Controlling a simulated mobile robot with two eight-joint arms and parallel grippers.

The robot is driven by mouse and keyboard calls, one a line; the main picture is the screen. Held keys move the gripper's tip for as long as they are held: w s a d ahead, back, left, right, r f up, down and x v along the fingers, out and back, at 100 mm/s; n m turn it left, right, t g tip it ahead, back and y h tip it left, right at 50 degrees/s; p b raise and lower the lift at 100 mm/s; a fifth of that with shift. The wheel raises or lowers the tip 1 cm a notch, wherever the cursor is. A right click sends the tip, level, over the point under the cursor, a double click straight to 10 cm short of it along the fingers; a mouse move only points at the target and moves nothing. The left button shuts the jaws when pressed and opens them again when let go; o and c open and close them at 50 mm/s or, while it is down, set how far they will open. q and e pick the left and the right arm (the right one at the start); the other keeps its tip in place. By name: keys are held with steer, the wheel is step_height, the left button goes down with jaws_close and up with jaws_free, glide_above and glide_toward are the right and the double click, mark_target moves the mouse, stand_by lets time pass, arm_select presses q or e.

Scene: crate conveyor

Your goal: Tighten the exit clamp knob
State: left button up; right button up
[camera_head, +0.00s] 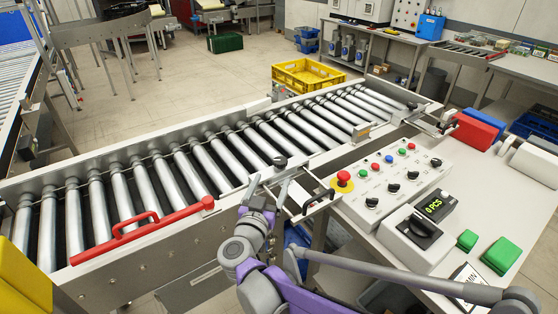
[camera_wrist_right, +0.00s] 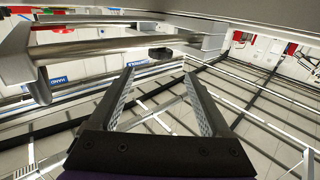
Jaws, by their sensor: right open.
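A small dark knob (camera_head: 281,160) on a metal fitting stands at the near side rail of the roller conveyor, at the picture's middle. A similar dark-topped clamp fitting (camera_head: 440,125) sits at the conveyor's far right end; I cannot tell from labels which is the exit one. My right gripper (camera_head: 268,187) is just below and left of the nearer knob, apart from it as far as I can see. In the right wrist view my right gripper (camera_wrist_right: 161,75) is open and empty, and a dark knob-like end (camera_wrist_right: 160,53) shows just beyond its fingertips. My left gripper is out of view.
The roller conveyor (camera_head: 135,232) has a red handle (camera_head: 140,228) on its near rail. A yellow crate (camera_head: 308,74) lies beyond it. The control panel (camera_head: 388,178) with its red stop button (camera_head: 343,179) is close on the right. Metal brackets crowd the gripper's right side.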

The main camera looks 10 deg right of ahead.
mark_target(278, 165)
steer(key=x, duration=1)
steer(key=shift+w+f, duration=0.1)
steer(key=shift+w, duration=0.05)
jaws_close()
